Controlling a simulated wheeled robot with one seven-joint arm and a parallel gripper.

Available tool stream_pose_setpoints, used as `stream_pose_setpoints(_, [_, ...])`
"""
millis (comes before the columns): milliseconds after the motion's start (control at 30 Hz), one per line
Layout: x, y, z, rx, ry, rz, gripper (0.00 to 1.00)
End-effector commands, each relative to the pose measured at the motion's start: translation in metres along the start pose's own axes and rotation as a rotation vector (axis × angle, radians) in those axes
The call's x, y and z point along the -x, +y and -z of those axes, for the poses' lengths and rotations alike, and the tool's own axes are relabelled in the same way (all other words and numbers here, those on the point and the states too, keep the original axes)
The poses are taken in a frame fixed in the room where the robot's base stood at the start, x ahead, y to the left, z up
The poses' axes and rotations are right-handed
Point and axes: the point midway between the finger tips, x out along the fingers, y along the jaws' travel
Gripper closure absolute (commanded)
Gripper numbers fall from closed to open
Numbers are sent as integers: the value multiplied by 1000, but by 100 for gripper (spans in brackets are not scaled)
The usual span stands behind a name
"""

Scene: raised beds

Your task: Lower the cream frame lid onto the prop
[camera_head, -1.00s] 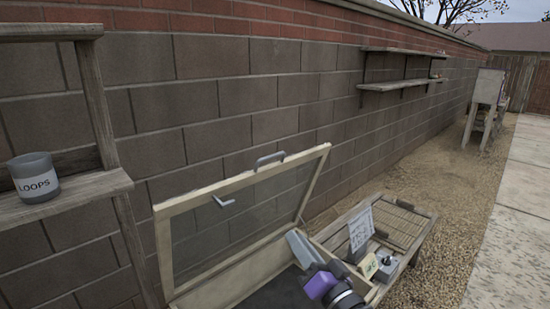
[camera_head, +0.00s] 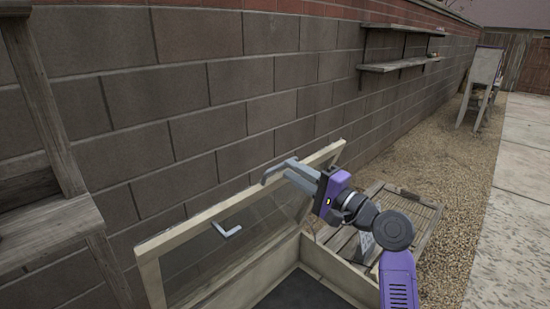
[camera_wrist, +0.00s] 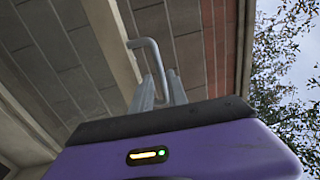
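The cream frame lid (camera_head: 190,234), a glazed wooden frame, stands raised and tilted on the cream box (camera_head: 338,272) against the wall. A grey handle (camera_wrist: 149,47) rises from its upper rail. My gripper (camera_head: 290,172) is at that handle, and in the wrist view its two grey fingers (camera_wrist: 161,85) lie close on either side of the handle's bar. I cannot tell whether they press on it. A small grey L-shaped piece (camera_head: 228,231) shows at the lid's pane; I cannot tell if it is the prop.
A block wall (camera_head: 240,90) runs close behind the lid. A slatted low table (camera_head: 415,215) stands right of the box, partly behind my arm. A wooden shelf unit (camera_head: 45,225) is at the left. Gravel (camera_head: 450,190) and paving lie open at the right.

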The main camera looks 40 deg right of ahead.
Motion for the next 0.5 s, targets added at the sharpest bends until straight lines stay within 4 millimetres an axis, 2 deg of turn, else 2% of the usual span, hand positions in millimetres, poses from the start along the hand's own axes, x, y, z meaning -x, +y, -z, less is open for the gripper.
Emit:
stream_pose_setpoints(300, [-49,-2,0,2,1,1,81])
stream_pose_setpoints(500, [-66,-1,-1,4,1,1,81])
